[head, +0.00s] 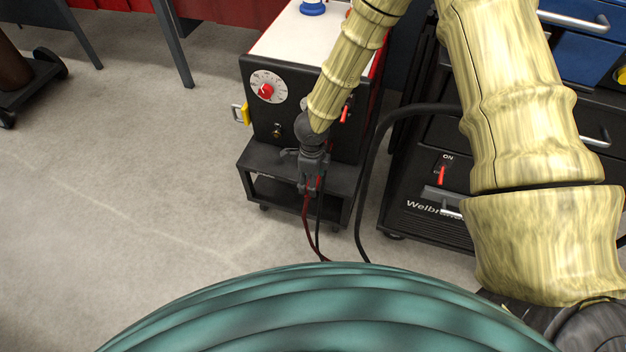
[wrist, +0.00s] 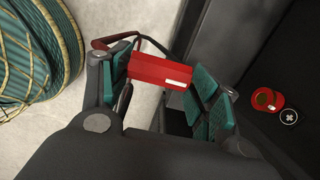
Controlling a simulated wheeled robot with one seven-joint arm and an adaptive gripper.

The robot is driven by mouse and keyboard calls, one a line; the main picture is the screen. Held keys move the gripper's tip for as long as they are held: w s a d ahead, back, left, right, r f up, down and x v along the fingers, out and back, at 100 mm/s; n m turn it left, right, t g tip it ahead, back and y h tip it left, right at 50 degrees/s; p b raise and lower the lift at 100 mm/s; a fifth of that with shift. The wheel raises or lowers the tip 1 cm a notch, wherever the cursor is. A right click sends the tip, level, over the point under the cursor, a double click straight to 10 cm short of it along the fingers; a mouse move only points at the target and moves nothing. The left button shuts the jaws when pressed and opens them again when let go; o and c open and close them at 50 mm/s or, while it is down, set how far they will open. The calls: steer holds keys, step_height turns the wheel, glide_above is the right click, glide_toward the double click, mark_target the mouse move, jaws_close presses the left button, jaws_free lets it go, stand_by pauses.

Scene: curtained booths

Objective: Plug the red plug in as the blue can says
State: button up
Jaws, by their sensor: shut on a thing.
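My gripper (head: 312,182) is in front of the lower face of a black machine. It is shut on the red plug (wrist: 160,72), which shows in the wrist view as a red block with a small white label between the teal finger pads. A red cable runs from the plug; it hangs below my gripper in the head view (head: 306,215). A red round socket (wrist: 267,99) is on a dark face right of the gripper in the wrist view, apart from the plug. A blue object (head: 313,8), perhaps the blue can, stands on the machine's white top, cut off by the frame; its writing is unreadable.
The machine (head: 262,118) has a dial with a red knob (head: 266,91) and rests on a low black cart (head: 258,186). A black cabinet (head: 425,215) with an ON switch stands right, with a black hose between.

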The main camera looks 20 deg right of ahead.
steer(key=shift+w+a+r+p, duration=0.1)
steer(key=shift+r+p, duration=0.05)
steer(key=shift+p, duration=0.25)
steer(key=shift+w+d+r+p, duration=0.1)
steer(key=shift+w+d+p, duration=0.1)
steer(key=shift+w+p, duration=0.35)
steer(key=p, duration=0.1)
steer(key=w+d+p, duration=0.1)
steer(key=shift+w+d+p, duration=0.2)
steer(key=shift+w+p, duration=0.05)
steer(key=shift+p, duration=0.1)
steer(key=shift+w+d+f+p, duration=0.1)
steer(key=shift+w+d+p, duration=0.3)
steer(key=shift+w+p, duration=0.15)
steer(key=shift+w+d+f+p, duration=0.1)
steer(key=shift+w+d+p, duration=0.3)
steer(key=shift+w, duration=0.2)
steer(key=shift+p, duration=0.8)
stand_by(1.0)
steer(key=shift+w+d+p, duration=0.4)
steer(key=shift+w+d, duration=0.05)
steer(key=shift+w, duration=0.25)
steer(key=shift+w+d+p, duration=0.35)
steer(key=shift+w+d, duration=0.05)
steer(key=shift+w, duration=0.3)
stand_by(0.4)
steer(key=o, duration=1.2)
